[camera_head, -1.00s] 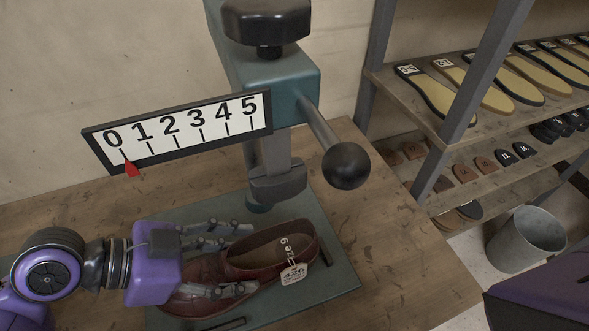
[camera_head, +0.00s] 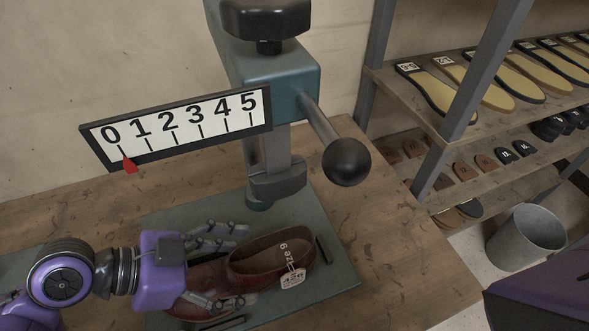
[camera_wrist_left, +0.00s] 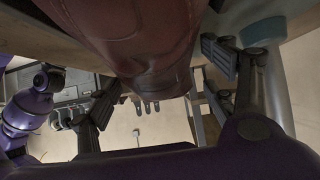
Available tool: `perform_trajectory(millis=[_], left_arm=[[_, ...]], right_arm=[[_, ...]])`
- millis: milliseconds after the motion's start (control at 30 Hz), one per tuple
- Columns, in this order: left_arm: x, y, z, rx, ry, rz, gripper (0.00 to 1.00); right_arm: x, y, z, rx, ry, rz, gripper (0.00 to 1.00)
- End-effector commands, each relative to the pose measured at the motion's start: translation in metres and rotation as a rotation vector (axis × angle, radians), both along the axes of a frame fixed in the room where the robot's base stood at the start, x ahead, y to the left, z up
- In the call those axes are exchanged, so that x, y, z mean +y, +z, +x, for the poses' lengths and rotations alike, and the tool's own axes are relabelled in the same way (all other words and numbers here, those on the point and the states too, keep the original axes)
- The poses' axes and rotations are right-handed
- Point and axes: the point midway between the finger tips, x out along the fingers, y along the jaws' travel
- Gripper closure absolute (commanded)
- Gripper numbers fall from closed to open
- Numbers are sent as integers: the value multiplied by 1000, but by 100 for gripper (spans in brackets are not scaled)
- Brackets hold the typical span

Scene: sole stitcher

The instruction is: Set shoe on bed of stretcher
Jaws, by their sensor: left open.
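A dark red shoe (camera_head: 262,262) with a paper tag lies on the teal bed plate (camera_head: 340,278) of the stretcher, toe to the left and heel to the right. The stretcher's teal head and clamp post (camera_head: 277,160) stand behind it. My left gripper (camera_head: 248,264) is open, its fingers on either side of the shoe's front half. In the left wrist view, the shoe (camera_wrist_left: 140,35) sits between the spread fingers, with a visible gap on the right side. Part of the shoe's toe is hidden by my gripper. My right gripper is not in view.
A 0–5 scale (camera_head: 180,130) with a red pointer at 0 is fixed to the stretcher. A black ball-ended lever (camera_head: 346,162) sticks out to the right. Shelves of soles (camera_head: 437,92) and a grey bucket (camera_head: 525,240) stand at right. The bench is clear right of the plate.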

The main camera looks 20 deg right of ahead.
Motion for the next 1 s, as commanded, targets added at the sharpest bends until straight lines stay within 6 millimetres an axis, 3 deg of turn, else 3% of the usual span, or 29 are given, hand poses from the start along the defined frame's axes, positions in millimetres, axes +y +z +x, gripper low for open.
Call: perform_trajectory(millis=[267,700,1000], left_arm=[[6,6,0,0,1,1,24],[78,55,2,1,1,4,24],[99,70,2,1,-2,0,24]], right_arm=[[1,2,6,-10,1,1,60],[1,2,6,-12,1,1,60],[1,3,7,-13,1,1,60]])
